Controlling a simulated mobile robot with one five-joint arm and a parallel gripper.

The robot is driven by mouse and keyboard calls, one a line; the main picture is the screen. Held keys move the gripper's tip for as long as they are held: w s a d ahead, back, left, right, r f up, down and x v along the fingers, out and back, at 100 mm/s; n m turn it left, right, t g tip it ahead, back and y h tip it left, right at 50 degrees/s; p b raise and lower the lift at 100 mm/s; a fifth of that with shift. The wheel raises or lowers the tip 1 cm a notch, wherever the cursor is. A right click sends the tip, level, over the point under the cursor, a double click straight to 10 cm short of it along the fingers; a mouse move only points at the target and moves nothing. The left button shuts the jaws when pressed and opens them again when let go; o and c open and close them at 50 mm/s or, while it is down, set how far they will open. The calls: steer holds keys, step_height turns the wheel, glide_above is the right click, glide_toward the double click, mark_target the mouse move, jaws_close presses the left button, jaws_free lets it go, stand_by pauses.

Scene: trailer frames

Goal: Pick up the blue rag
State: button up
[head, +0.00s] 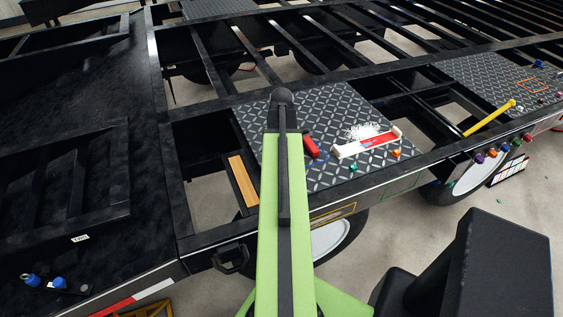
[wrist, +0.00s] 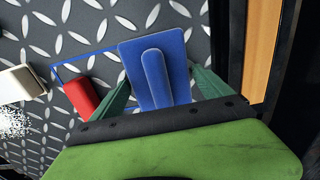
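The blue rag (wrist: 160,65) shows in the wrist view as a flat blue piece with a raised rounded strip down its middle. It lies between the two dark green fingers of my gripper (wrist: 160,80), one finger close beside each edge. I cannot tell whether the fingers press on it, or whether it rests on the plate or is above it. In the head view the rag and the fingertips are hidden behind my green arm.
A patterned metal plate (head: 350,112) lies under the gripper, with a blue outline (wrist: 92,54) on it. A red object (wrist: 80,96) is close to the left finger. A white and red tool (head: 368,143) lies further right. A wooden strip (head: 243,181) and open frame gaps are at left.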

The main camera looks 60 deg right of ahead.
steer(key=c, duration=1)
